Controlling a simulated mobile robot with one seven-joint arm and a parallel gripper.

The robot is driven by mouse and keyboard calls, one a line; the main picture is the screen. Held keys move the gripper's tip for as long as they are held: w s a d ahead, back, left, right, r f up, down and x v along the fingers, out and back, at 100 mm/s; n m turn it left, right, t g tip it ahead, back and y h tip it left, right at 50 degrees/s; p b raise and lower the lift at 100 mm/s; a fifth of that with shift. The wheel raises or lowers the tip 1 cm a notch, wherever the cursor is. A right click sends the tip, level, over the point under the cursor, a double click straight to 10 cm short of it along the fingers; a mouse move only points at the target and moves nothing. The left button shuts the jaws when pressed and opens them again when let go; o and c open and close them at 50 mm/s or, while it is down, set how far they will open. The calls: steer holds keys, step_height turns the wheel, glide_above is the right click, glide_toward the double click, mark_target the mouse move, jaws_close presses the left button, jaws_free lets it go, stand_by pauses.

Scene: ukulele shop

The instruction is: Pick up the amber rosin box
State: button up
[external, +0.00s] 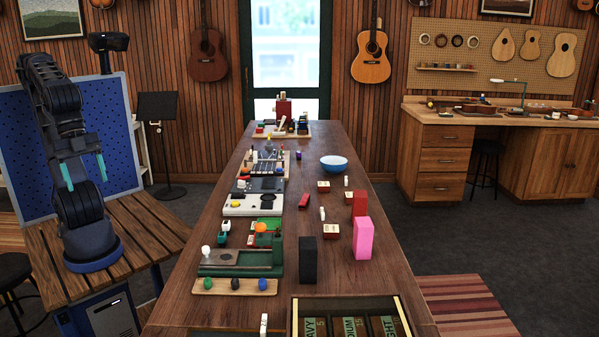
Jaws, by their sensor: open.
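My gripper (83,170), with two teal fingers pointing down and spread apart, is open and empty. It hangs at the left, over my own side and well away from the long wooden table (340,150). I cannot tell for certain which item is the amber rosin box. Small candidates on the table are a cream and brown box (323,186) right of centre and a red-brown and cream box (332,231) nearer the camera. An orange item (260,227) sits among green things on the left side.
A blue bowl (333,163) is farther back. Trays and devices line the left edge; a labelled compartment case (298,318) is in front. The centre strip is partly clear.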

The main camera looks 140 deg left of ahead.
steer(key=w+a+r+m+g, duration=0.1)
steer(key=w+a+r, duration=0.25)
steer(key=w, duration=0.45)
steer(key=w+a+r+m+g, duration=0.1)
steer(key=w+a+r+m, duration=0.1)
steer(key=w+a, duration=0.45)
steer(key=w+a+f+m, duration=0.1)
steer(key=w+a+m, duration=0.1)
steer(key=w+a, duration=1.05)
steer(key=m+h, duration=0.3)
steer(key=m, duration=0.2)
glide_above(331, 228)
steer(key=s+a, duration=0.3)
step_height(331, 228, down, 19)
steer(key=x, duration=0.9)
steer(key=shift+w+d+f, duration=0.1)
steer(key=shift+w+f, duration=0.15)
steer(key=shift+w, duration=0.1)
steer(key=c, duration=1.1)
